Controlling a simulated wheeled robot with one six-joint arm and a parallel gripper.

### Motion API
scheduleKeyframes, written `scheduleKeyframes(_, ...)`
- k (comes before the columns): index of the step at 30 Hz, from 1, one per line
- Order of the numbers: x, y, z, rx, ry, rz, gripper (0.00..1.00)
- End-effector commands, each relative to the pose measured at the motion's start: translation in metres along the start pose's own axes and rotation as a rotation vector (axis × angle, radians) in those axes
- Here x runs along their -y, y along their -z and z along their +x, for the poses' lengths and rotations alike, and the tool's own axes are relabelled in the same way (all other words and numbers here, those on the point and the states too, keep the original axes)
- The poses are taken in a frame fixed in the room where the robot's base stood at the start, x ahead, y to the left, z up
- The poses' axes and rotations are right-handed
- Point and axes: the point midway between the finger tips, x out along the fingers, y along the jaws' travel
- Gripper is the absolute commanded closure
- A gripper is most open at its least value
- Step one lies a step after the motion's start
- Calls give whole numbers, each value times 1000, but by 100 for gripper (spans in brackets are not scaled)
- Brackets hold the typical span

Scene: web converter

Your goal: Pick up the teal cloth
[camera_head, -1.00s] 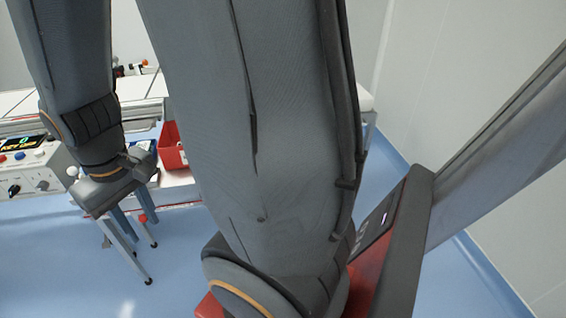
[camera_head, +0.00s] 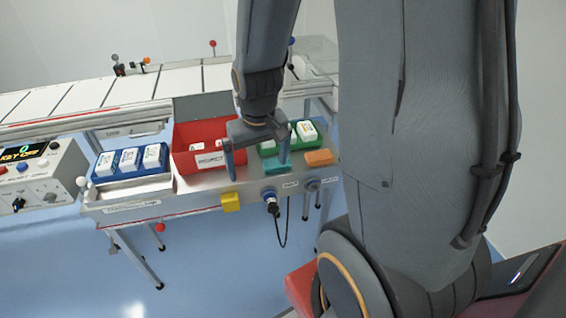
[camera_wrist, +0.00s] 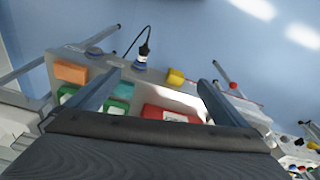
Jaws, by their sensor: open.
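The teal cloth (camera_head: 274,167) lies on the metal shelf in front of the green tray. My gripper (camera_head: 258,170) is open and empty, pointing down, with its right finger in front of or beside the cloth in the head view. How far it is above the shelf is hard to tell. In the wrist view the teal cloth (camera_wrist: 124,89) shows just right of the left finger, between the two fingers of my gripper (camera_wrist: 160,84).
An orange block (camera_head: 320,157) lies right of the cloth. The red bin (camera_head: 180,150) stands to its left and the green tray (camera_head: 264,149) behind it. A blue tray (camera_head: 131,173) stands further left. A yellow block (camera_head: 231,201) and a black cable plug (camera_head: 270,199) sit at the shelf's front.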

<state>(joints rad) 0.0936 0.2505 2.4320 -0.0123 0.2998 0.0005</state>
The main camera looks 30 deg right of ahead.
Motion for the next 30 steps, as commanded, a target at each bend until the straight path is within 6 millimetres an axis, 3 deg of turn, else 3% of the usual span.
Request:
scheduleKeyframes(6,-55,65,53,-109,-24,105,0)
scheduleKeyframes(12,-95,97,93,-192,-39,166,0)
scheduleKeyframes(18,-112,108,112,-228,-48,189,0)
scheduleKeyframes(30,-115,115,140,-232,-48,191,0)
